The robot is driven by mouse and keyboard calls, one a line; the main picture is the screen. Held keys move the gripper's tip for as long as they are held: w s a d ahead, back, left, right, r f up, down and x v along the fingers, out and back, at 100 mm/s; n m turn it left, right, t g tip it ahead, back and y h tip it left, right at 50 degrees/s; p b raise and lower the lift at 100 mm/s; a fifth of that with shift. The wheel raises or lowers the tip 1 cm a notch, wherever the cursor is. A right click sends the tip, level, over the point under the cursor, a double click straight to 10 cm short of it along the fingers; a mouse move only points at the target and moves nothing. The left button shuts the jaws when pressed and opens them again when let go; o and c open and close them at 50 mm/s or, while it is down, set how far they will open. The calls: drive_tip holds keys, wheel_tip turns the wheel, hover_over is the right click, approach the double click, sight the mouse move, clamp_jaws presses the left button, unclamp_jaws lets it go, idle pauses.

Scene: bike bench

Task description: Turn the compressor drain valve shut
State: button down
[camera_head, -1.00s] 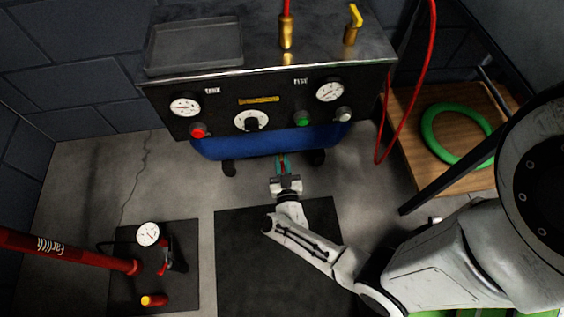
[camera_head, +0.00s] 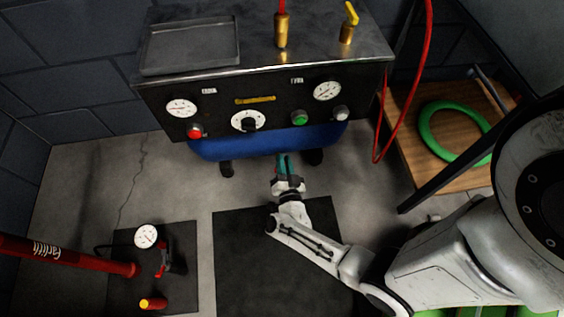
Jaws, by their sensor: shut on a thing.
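The compressor's blue tank (camera_head: 265,142) sits low under a black front panel (camera_head: 270,95). My gripper (camera_head: 284,166) reaches in from below right to the underside of the tank. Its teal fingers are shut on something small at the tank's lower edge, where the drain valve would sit. The valve itself is hidden by the fingers and the tank, so I cannot tell how its handle is turned.
The panel carries gauges, a dial (camera_head: 247,121), a red button (camera_head: 195,132) and a green button (camera_head: 299,119). A wooden shelf (camera_head: 425,165) with a green ring (camera_head: 455,132) stands right; a red hose (camera_head: 381,120) hangs before it.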

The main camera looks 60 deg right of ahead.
drive_tip(key=m, duration=0.3)
drive_tip(key=f+m, duration=0.1)
drive_tip(key=m, duration=0.1)
drive_tip(key=shift+s+d+m, duration=0.2)
drive_tip(key=shift+s+m, duration=0.1)
drive_tip(key=shift+s, duration=0.05)
drive_tip(key=m, duration=0.2)
drive_tip(key=f+m, duration=0.1)
drive_tip(key=m, duration=0.3)
drive_tip(key=shift+s+d+f, duration=0.15)
drive_tip(key=shift+s+f, duration=0.05)
drive_tip(key=shift+f, duration=0.05)
drive_tip(key=c, duration=1.2)
unclamp_jaws()
drive_tip(key=shift+o, duration=0.2)
drive_tip(key=p+v, duration=0.1)
drive_tip(key=v, duration=0.9)
drive_tip(key=shift+s+a, duration=0.3)
drive_tip(key=shift+w, duration=0.1)
